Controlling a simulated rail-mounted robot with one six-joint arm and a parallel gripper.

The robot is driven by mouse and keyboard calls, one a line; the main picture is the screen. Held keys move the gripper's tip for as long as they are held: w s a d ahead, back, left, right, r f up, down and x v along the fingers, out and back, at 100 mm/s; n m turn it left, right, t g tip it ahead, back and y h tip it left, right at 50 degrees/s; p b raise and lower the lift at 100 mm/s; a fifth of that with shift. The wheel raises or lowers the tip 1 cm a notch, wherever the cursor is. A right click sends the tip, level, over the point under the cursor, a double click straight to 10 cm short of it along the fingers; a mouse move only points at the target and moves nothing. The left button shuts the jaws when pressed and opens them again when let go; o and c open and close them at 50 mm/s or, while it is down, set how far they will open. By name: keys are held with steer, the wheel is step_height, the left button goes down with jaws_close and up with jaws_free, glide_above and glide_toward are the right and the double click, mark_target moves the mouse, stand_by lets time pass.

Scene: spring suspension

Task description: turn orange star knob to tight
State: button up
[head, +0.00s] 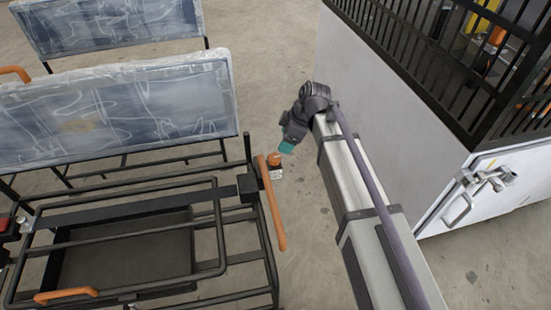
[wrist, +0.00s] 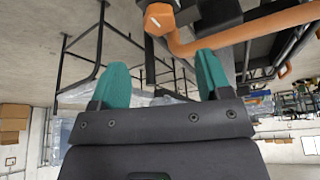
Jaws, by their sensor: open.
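The orange star knob (head: 273,159) sits on the black frame's right side in the head view, above a small white label. My gripper (head: 287,147) has teal fingers and is just right of and above the knob in the head view. In the wrist view my gripper (wrist: 160,68) has its fingers spread with nothing held between them. The knob appears beyond the fingertips, apart from them.
A long orange handle (head: 274,215) runs close below the knob, and shows in the wrist view (wrist: 255,27) to its right. The black frame holds a dark tray (head: 118,258). Film-wrapped panels (head: 120,112) stand behind. A white cabinet (head: 375,120) stands right, with bare floor between.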

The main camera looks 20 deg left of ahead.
mark_target(275, 157)
steer(key=b+x, duration=0.7)
steer(key=x, duration=0.2)
steer(key=shift+d+f, duration=0.1)
steer(key=shift+f, duration=0.2)
steer(key=shift+r, duration=0.15)
